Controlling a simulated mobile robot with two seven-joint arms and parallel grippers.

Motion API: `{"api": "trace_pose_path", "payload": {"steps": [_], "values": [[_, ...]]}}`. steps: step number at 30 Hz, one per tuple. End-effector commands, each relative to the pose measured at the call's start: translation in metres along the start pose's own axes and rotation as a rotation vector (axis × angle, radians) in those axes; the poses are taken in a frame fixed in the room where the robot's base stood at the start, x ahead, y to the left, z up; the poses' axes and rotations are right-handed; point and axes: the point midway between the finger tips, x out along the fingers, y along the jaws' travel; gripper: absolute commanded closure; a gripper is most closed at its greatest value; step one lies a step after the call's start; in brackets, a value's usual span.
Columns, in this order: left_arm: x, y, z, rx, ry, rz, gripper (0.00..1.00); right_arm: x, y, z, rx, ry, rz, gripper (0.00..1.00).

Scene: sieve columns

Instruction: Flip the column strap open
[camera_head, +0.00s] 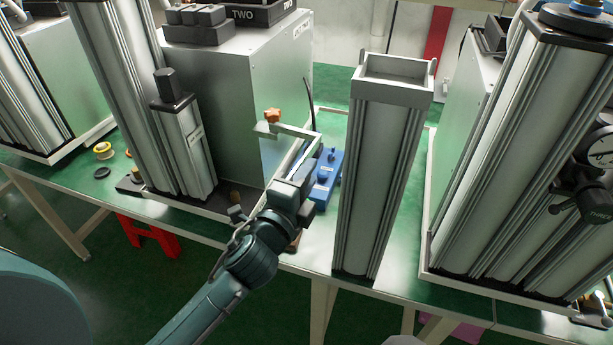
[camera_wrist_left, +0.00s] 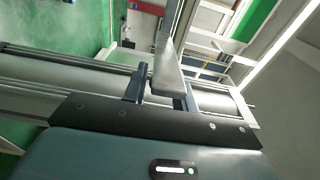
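The column strap (camera_head: 305,158) is a pale metal bar with a bend at its far corner and an orange star knob (camera_head: 272,115) at its far end. It stands out to the left of the tall grey middle column (camera_head: 383,180). My left gripper (camera_head: 293,188) is at the strap's near part. In the left wrist view the pale bar (camera_wrist_left: 166,70) fills the space between my two dark fingers (camera_wrist_left: 158,92), partly covering the right finger. The fingers look closed on it, though the contact is partly hidden. My right gripper is out of view.
A blue device (camera_head: 325,175) sits on the green bench behind the strap. A grey cabinet (camera_head: 262,85) and another column (camera_head: 140,100) stand to the left. Columns with a dial gauge (camera_head: 600,145) stand at right. A yellow ring (camera_head: 103,150) lies at far left.

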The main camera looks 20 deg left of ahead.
Motion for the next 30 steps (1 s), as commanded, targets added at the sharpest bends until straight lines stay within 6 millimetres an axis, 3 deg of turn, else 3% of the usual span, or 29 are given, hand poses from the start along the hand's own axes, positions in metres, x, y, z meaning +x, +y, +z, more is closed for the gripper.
{"api": "trace_pose_path", "payload": {"steps": [10, 19, 30], "values": [[0.0, 0.0, 0.0, 0.0, 0.0, 0.0, 1.0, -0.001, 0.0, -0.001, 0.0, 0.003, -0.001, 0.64], [0.0, 0.001, 0.0, 0.0, -0.003, 0.0, 1.0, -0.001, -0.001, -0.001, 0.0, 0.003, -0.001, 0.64], [0.015, 0.001, -0.012, -0.001, -0.109, 0.001, 1.0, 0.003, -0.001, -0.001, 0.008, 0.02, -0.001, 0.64]]}}
